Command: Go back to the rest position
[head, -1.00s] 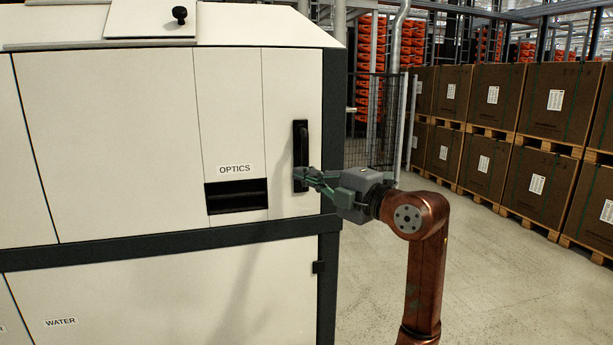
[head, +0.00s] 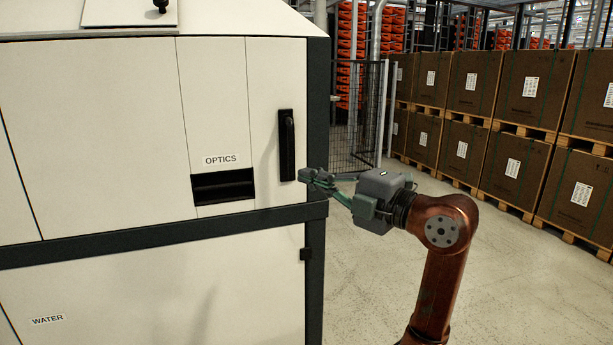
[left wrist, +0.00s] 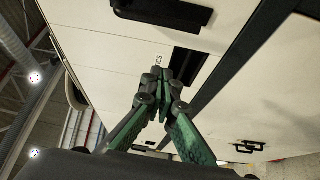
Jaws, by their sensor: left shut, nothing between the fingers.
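My left gripper (head: 310,175) is shut and empty, its green fingers together just right of and below the black handle (head: 286,145) on the pale cabinet (head: 110,120). In the head view a gap shows between the fingertips and the handle. In the left wrist view the closed fingers (left wrist: 160,78) point toward the cabinet front, with a black handle (left wrist: 165,12) beyond them at the top. My right gripper is in neither view.
The cabinet has a dark slot (head: 223,187) under the OPTICS label (head: 220,160) and a dark frame edge (head: 317,120). A mesh fence (head: 355,120) and stacked boxes on pallets (head: 485,130) stand behind. Open floor (head: 520,290) lies to the right.

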